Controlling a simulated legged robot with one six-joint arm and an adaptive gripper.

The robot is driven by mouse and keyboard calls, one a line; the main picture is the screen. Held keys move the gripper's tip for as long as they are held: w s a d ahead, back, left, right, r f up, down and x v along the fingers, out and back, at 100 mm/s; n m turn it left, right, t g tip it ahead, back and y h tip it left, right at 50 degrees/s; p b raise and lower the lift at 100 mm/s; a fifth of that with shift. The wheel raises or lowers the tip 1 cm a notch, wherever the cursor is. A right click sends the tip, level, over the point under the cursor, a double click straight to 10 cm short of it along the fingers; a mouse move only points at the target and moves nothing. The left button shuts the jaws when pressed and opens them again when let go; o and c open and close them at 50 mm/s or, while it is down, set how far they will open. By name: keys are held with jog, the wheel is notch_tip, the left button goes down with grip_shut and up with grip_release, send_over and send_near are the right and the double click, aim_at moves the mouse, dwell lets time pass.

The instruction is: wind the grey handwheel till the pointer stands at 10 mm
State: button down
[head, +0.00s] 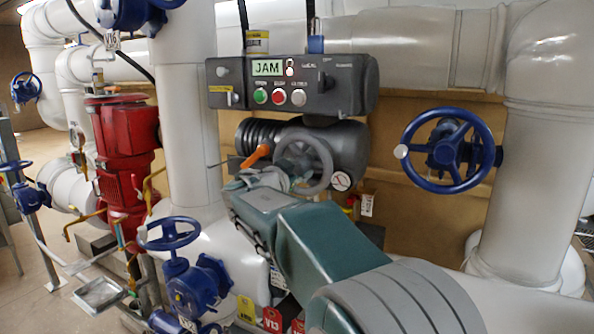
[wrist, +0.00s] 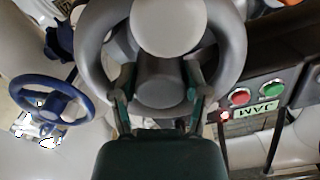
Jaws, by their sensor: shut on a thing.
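The grey handwheel (head: 328,172) is on the front of the dark grey actuator (head: 352,145), below the control box. My gripper (head: 270,180) is at the wheel's lower left in the head view. In the wrist view my gripper (wrist: 158,105) has one finger on each side of the near part of the handwheel (wrist: 92,45) and is shut on it. A round grey disc shows large in front of the wheel's middle there. I cannot make out the pointer or a millimetre scale in either view.
The control box (head: 345,85) above has a display (head: 268,68) reading JAM and green, red and white buttons. An orange lever (head: 256,155) sits just left of the wheel. A blue handwheel (head: 447,150) is at right, a red motor (head: 125,140) at left.

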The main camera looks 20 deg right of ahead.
jog(key=shift+f, duration=0.1)
dwell(0.6)
jog(key=shift+c, duration=0.5)
grip_release()
jog(key=shift+w, duration=0.1)
jog(key=v, duration=1.2)
